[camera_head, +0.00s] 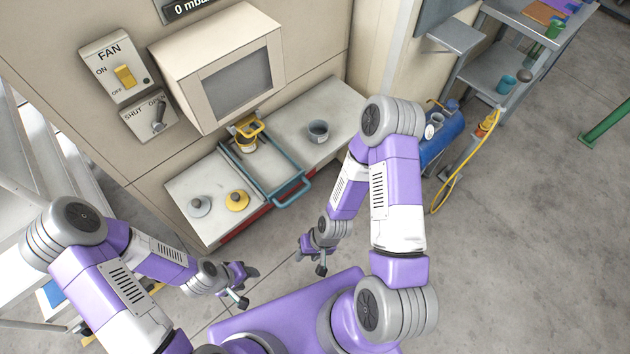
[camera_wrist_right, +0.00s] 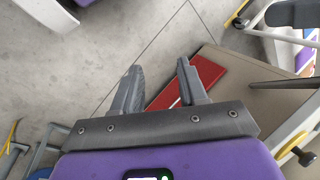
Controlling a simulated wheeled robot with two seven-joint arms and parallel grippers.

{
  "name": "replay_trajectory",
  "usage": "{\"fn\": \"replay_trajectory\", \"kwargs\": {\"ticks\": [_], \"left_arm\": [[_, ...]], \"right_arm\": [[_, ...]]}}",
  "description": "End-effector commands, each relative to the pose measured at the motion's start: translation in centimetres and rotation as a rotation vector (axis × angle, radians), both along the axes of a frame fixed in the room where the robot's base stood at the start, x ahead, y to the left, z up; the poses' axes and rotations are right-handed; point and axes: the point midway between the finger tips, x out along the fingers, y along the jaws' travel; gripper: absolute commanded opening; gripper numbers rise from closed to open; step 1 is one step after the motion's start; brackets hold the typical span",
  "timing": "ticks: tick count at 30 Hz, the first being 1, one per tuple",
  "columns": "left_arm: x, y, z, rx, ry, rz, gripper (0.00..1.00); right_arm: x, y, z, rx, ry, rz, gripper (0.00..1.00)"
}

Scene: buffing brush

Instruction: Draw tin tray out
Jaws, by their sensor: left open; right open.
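The tray (camera_head: 270,171) is grey with a teal-blue rim and lies on the pale bench top, below the boxy hood. Its teal handle (camera_head: 293,193) sticks out past the bench's front edge. My left gripper (camera_head: 246,286) is open and empty, in front of the bench at lower left. My right gripper (camera_head: 311,258) is open and empty, in front of the bench and apart from the handle. In the right wrist view its fingers (camera_wrist_right: 158,88) are spread with nothing between them.
A grey lidded piece (camera_head: 200,206) and a yellow one (camera_head: 237,201) sit left of the tray. A grey cup (camera_head: 318,131) stands to its right. A red strip (camera_wrist_right: 190,82) runs along the bench front. A blue tank (camera_head: 444,135) and a shelf cart stand at right.

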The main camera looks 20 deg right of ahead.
Motion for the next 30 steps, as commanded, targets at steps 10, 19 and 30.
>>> {"fn": "replay_trajectory", "kwargs": {"ticks": [10,19,30], "left_arm": [[-0.1,0.1,0.8,0.0,0.003,0.001,0.53],[0.0,0.1,2.6,0.001,0.002,0.001,0.53],[0.0,0.1,3.3,0.001,0.002,0.001,0.53]], "right_arm": [[-3.8,1.6,-1.9,0.453,0.274,0.01,0.42],[4.2,0.8,3.9,1.087,-0.219,-0.222,0.42],[10.3,-7.0,6.5,1.143,-0.802,-0.494,0.42]]}}
